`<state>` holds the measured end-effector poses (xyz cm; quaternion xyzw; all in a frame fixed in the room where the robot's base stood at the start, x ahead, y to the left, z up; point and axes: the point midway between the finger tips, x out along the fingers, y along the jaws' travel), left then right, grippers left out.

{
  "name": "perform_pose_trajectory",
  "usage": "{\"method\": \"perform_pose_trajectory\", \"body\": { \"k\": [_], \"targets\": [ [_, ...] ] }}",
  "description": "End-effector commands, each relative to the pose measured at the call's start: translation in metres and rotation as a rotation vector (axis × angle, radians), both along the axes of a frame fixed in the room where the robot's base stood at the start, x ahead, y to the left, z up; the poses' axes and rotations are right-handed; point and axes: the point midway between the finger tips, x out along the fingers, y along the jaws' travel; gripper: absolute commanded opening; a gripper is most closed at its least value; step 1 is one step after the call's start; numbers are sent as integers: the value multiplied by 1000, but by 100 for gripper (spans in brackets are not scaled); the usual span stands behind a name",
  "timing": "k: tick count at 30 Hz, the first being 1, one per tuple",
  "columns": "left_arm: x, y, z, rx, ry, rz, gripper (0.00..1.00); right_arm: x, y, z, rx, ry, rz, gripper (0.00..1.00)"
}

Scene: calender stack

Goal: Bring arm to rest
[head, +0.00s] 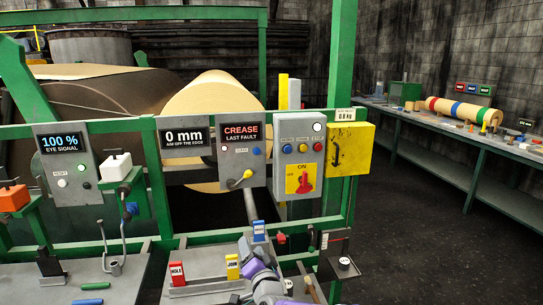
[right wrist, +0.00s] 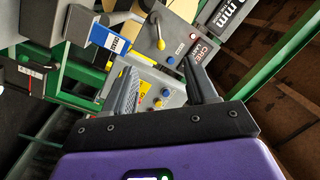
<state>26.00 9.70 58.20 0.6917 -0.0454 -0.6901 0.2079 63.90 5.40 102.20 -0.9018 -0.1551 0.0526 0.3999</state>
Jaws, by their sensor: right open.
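My right gripper (head: 246,246) is at the bottom middle of the head view, with my purple arm behind it, over the grey bench (head: 205,258) in front of the green machine frame. In the right wrist view its two dark fingers (right wrist: 160,84) stand apart with nothing between them. A blue labelled block (head: 259,231) is just beyond the gripper in the head view; it also shows left of the fingers in the right wrist view (right wrist: 108,38). I cannot tell the exact gap between them. My left gripper is not in view.
Red (head: 177,274) and yellow (head: 233,267) labelled blocks stand on the bench, left of my right gripper. Control panels (head: 241,152) and a yellow box (head: 348,150) hang on the green frame. The dark floor (head: 415,225) on the right is clear, before a long side bench (head: 470,150).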

Motion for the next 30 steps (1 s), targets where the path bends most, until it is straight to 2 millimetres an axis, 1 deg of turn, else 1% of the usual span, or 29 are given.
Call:
{"method": "perform_pose_trajectory", "body": {
  "k": [1, 5, 8, 11, 12, 14, 15, 17, 18, 20, 21, 23, 24, 27, 30],
  "targets": [
    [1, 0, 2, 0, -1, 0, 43, 0, -6, -18, -24, 37, -1, 57],
    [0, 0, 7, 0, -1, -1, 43, -5, -20, -62, -90, 127, 3, 57],
    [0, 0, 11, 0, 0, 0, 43, -13, -33, -103, -147, 213, 11, 57],
    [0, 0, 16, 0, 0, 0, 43, -30, -52, -152, -211, 326, 25, 57],
    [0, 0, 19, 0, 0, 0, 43, -40, -61, -176, -242, 384, 34, 57],
    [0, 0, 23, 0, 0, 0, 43, -61, -76, -213, -287, 478, 53, 57],
    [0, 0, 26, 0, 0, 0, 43, -78, -85, -237, -314, 545, 69, 57],
    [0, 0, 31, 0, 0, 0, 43, -108, -100, -270, -353, 646, 97, 57],
    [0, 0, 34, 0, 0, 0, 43, -129, -108, -291, -374, 714, 119, 57],
    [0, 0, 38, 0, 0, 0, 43, -165, -120, -318, -401, 817, 157, 57],
    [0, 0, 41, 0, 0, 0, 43, -190, -128, -333, -415, 884, 184, 57],
    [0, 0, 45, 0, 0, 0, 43, -229, -136, -352, -430, 982, 230, 57],
    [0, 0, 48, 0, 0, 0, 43, -255, -141, -362, -434, 1041, 260, 57],
    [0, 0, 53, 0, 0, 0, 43, -311, -148, -376, -436, 1168, 333, 57],
    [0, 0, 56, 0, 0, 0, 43, -351, -151, -380, -430, 1254, 391, 57]
  ]
}}
